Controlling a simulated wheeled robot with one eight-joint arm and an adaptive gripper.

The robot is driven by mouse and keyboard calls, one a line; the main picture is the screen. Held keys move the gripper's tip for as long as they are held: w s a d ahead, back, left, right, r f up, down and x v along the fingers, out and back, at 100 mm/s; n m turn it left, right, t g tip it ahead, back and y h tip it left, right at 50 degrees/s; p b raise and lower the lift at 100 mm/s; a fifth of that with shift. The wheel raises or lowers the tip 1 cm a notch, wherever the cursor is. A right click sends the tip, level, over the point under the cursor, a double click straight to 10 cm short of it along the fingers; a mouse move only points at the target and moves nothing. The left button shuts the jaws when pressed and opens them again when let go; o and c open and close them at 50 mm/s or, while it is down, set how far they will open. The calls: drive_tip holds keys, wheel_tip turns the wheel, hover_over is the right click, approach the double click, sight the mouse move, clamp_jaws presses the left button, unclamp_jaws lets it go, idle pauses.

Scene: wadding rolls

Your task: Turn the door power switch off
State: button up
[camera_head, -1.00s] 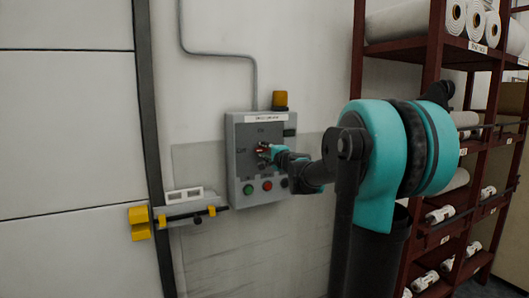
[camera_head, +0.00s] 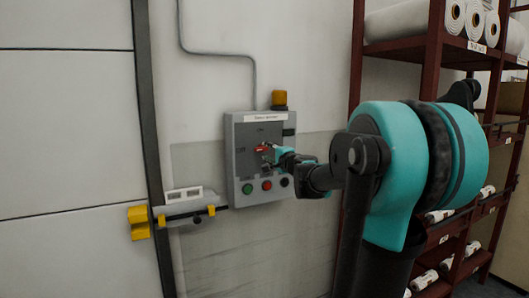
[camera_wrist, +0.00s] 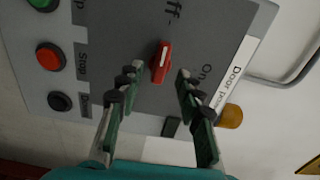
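The red door power switch handle (camera_head: 261,149) sits on the grey control box (camera_head: 240,172) on the wall. In the wrist view the handle (camera_wrist: 161,62) lies lengthwise toward the "Off" label, with its white mark on the handle. The "On" label is off to its right side there. My gripper (camera_head: 273,153) is just right of the handle in the head view. In the wrist view my gripper (camera_wrist: 159,76) is open, one finger on each side of the handle, with a visible gap on both sides.
Green (camera_head: 248,189), red (camera_head: 267,186) and black (camera_head: 284,182) buttons are below the switch. A yellow lamp (camera_head: 279,99) tops the box. A door latch with yellow parts (camera_head: 139,223) is at left. A rack (camera_head: 432,62) with rolls stands at right.

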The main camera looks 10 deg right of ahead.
drive_tip(key=v, duration=0.8)
drive_tip(key=shift+s, duration=0.25)
drive_tip(key=s+a+f+n+g, duration=0.3)
drive_tip(key=s+f, duration=0.2)
drive_tip(key=f, duration=0.3)
drive_tip(key=s+a+f+n+g, duration=0.2)
drive_tip(key=s+f+n, duration=0.2)
drive_tip(key=f, duration=0.4)
drive_tip(key=s+a+f+n+g, duration=0.3)
drive_tip(key=s+f, duration=0.2)
drive_tip(key=f, duration=0.3)
drive_tip(key=s+d+f+n+g+h, duration=0.2)
drive_tip(key=s+d+f, duration=0.2)
drive_tip(key=s+f, duration=0.3)
drive_tip(key=s+d+f+n+g+h, duration=0.2)
drive_tip(key=s+d+f+g+h, duration=0.1)
drive_tip(key=s+f, duration=0.5)
drive_tip(key=shift+s+d+f+h, duration=0.3)
drive_tip(key=shift+s+d, duration=0.15)
drive_tip(key=shift+d, duration=0.35)
